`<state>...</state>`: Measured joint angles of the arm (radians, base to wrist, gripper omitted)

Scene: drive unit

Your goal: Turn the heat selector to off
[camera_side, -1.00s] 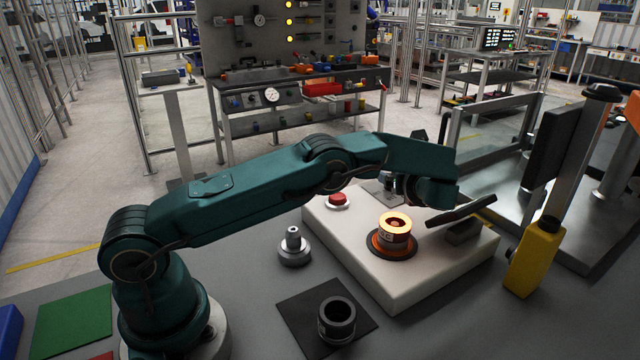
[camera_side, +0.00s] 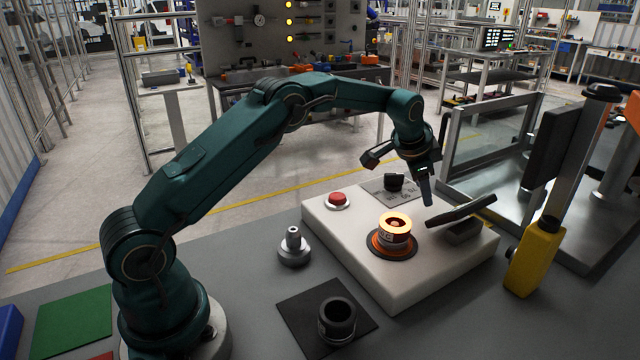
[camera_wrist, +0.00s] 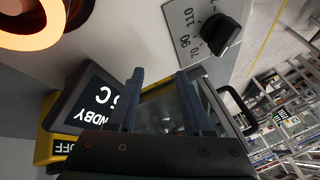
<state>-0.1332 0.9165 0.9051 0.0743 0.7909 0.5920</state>
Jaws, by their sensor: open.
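The heat selector is a black knob (camera_side: 394,182) on a grey dial plate (camera_side: 376,189) at the back of the white base block. In the wrist view the knob (camera_wrist: 221,34) sits at the upper right of the plate (camera_wrist: 185,20), beside the numbers 70, 90 and 110. I cannot tell its exact setting. My gripper (camera_wrist: 160,76) is open and empty. In the side view its fingers point down, right of the knob and above the block, apart from it. A ring-shaped part (camera_side: 395,226) glows orange on the block; its glow (camera_wrist: 62,20) shows at the wrist view's upper left.
A tilted display (camera_wrist: 98,105) reading partly "NDBY" and "C" stands close right of my gripper in the side view (camera_side: 462,212). A red button (camera_side: 338,198) is on the block's left. A yellow box (camera_side: 535,258) stands at right.

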